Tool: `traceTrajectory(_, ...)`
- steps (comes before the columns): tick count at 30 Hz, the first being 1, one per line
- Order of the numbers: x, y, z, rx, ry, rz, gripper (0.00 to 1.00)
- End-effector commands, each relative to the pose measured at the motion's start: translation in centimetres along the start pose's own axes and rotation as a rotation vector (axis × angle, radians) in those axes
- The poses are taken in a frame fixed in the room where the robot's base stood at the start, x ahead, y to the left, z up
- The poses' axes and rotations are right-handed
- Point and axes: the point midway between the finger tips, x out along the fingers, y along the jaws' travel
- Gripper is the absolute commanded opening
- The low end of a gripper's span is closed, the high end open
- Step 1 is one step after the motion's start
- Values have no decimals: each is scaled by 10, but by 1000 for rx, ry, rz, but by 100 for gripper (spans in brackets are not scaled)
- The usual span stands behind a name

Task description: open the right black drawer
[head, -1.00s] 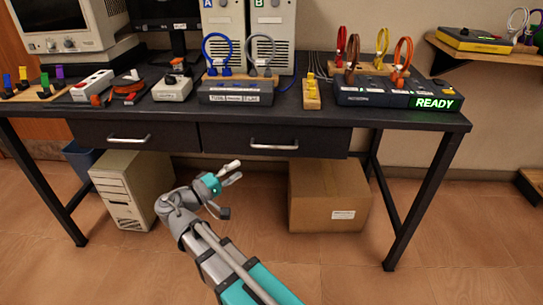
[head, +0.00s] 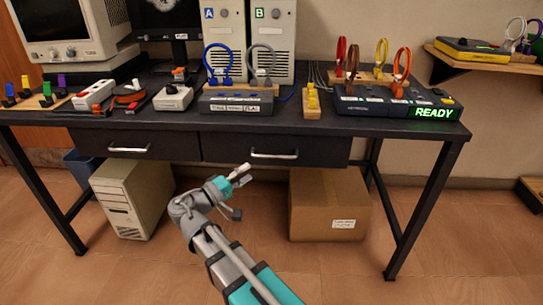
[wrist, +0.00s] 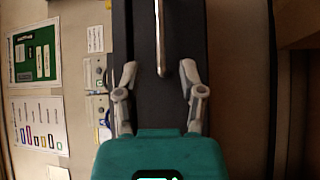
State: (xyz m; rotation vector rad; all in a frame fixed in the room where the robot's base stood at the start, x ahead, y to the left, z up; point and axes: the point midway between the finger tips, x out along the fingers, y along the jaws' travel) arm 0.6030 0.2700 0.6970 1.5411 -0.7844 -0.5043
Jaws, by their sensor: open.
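The right black drawer (head: 225,146) sits under the black table and looks closed, its front level with the left one. Its silver bar handle (head: 274,154) runs across the front. In the head view my gripper (head: 243,175) is open, below and slightly left of the handle, apart from it. In the wrist view the black drawer front (wrist: 180,30) runs up the picture, and the handle (wrist: 160,40) appears upright between the lines of my two open fingers (wrist: 158,75). Neither finger visibly touches the handle. Depth to it is hard to tell.
The left black drawer (head: 160,146) is shut beside it. A cardboard box (head: 328,205) and a beige computer case (head: 132,195) stand under the table. The tabletop (head: 300,125) holds devices and cables. The floor in front is clear.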

Motion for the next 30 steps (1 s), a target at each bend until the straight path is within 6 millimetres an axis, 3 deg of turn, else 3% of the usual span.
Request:
traceTrajectory(18, 78, 1, 0, -1, -3, 0, 51)
traceTrajectory(30, 102, 0, 1, 0, -2, 0, 51)
